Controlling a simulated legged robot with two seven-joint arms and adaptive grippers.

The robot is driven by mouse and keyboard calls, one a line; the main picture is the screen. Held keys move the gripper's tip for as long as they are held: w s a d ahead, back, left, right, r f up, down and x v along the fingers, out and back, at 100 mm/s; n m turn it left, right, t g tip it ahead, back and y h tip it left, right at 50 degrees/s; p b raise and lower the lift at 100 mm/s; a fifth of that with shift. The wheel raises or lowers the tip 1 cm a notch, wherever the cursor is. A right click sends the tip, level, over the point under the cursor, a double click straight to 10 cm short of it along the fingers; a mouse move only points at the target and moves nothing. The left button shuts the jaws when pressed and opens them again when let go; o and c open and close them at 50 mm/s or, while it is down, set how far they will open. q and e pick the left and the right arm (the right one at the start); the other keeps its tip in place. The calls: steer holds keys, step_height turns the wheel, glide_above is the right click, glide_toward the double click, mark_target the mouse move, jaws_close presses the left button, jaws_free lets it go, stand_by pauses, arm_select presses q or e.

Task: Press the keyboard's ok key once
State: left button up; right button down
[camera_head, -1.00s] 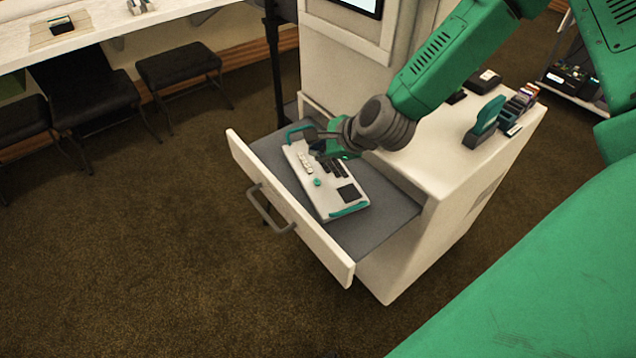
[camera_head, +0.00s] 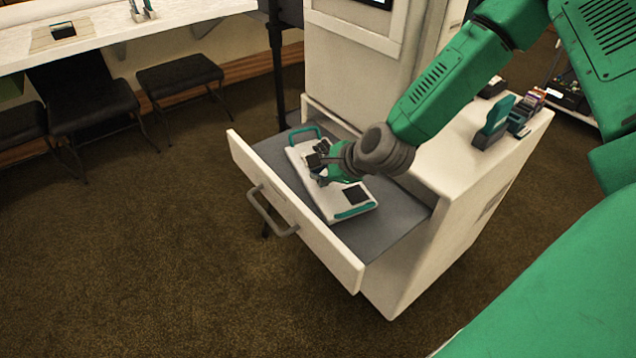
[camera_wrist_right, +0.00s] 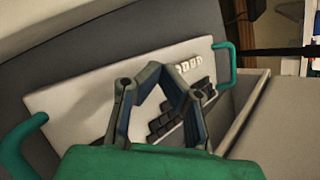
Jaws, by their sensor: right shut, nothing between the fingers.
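The keyboard (camera_head: 318,205) is a white panel with teal handles, lying in the open drawer. Its white keys (camera_wrist_right: 190,64) and dark keys (camera_wrist_right: 170,122) show in the right wrist view. A dark square pad (camera_head: 355,194) sits near its front end. My right gripper (camera_head: 318,174) is shut and empty, with its fingertips over the middle of the keyboard. The fingers also show in the right wrist view (camera_wrist_right: 166,72). The round teal key seen earlier is hidden behind the gripper, and I cannot tell whether the fingertips touch it. My left gripper is not in view.
The drawer (camera_head: 300,237) is pulled out of a white cabinet (camera_head: 440,245), its front and handle facing left. A teal holder (camera_head: 494,121) and small boxes stand on the cabinet top. Black stools (camera_head: 180,74) stand at the back left. The carpet in front is clear.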

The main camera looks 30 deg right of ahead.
steer(key=shift+d+f, duration=0.3)
steer(key=shift+d, duration=0.6)
steer(key=shift+a, duration=0.3)
steer(key=shift+a+r, duration=0.2)
steer(key=shift+a, duration=0.15)
steer(key=shift+d+f, duration=0.45)
steer(key=shift+d, duration=0.15)
steer(key=shift+d+f+b, duration=0.15)
steer(key=shift+b, duration=0.15)
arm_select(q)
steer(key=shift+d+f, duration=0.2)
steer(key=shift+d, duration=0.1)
arm_select(e)
steer(key=shift+a, duration=0.35)
